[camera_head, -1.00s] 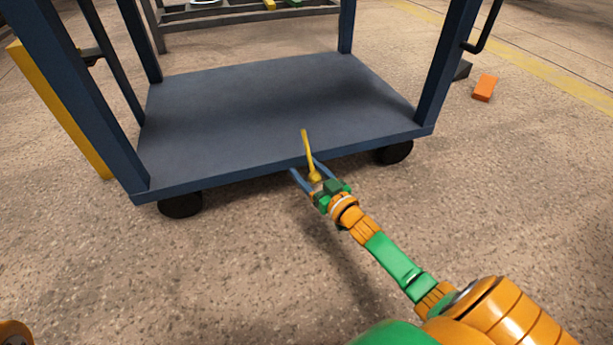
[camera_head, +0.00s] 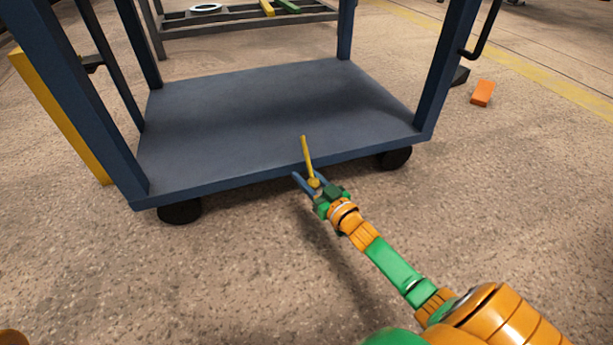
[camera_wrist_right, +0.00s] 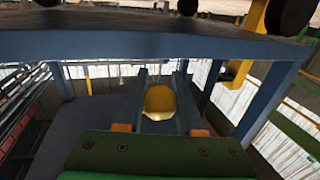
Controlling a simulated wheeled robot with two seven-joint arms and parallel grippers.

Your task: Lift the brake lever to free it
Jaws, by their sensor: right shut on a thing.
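The yellow brake lever (camera_head: 307,157) stands up at the front edge of the blue cart (camera_head: 270,105), with a rounded yellow knob at its lower end. My right gripper (camera_head: 308,182) is at that knob, its blue fingers on either side of it. In the right wrist view the yellow knob (camera_wrist_right: 160,101) sits between the two fingers, and the gripper is shut on it. The lever's mount on the cart is hard to make out. My left gripper is not in view.
Black wheels (camera_head: 180,211) carry the cart on the speckled floor. Blue posts rise at its corners. An orange block (camera_head: 483,93) lies on the floor at the right. A dark rack (camera_head: 240,18) stands behind. The floor in front is clear.

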